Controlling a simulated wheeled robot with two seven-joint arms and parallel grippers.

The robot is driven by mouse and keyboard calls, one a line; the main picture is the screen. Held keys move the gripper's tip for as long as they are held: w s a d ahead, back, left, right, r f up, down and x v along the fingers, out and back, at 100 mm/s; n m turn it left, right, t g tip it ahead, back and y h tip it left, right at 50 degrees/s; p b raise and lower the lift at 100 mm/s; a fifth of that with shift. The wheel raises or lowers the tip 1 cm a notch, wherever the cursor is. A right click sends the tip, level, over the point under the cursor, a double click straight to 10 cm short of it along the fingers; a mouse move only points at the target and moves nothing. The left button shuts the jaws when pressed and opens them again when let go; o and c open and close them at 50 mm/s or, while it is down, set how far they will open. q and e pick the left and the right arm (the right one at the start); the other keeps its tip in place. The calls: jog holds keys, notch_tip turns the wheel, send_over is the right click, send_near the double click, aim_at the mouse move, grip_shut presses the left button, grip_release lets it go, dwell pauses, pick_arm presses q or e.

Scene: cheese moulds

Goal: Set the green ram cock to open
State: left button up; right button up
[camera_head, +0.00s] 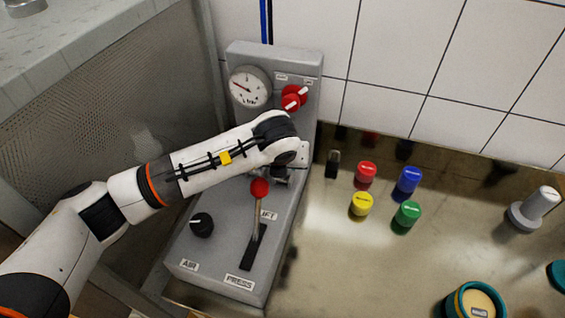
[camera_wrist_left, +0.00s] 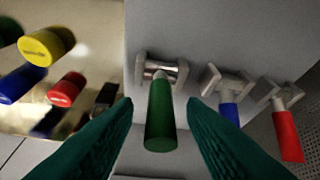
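The green ram cock (camera_wrist_left: 160,116) has a round green handle on a metal fitting on the grey panel (camera_wrist_left: 215,40). In the left wrist view its handle points toward the bottom of the picture, toward the camera. My left gripper (camera_wrist_left: 160,102) is open, with one teal finger on each side of the green handle and a visible gap on both sides. In the head view my left arm reaches over the grey press console (camera_head: 190,255), and its wrist hides the fingers and the green cock. My right gripper is in neither view.
Blue (camera_wrist_left: 229,116) and red (camera_wrist_left: 286,135) cock handles sit close right of the green one. The console has a gauge (camera_head: 250,87), red knob (camera_head: 291,99), red-balled lever (camera_head: 257,215) and black knob (camera_head: 201,225). Several coloured cylinders, including a yellow one (camera_head: 361,204), stand right on the bench.

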pick_arm(q)
jog(key=b+v, duration=0.3)
jog(key=v, duration=0.8)
jog(key=shift+r, duration=0.2)
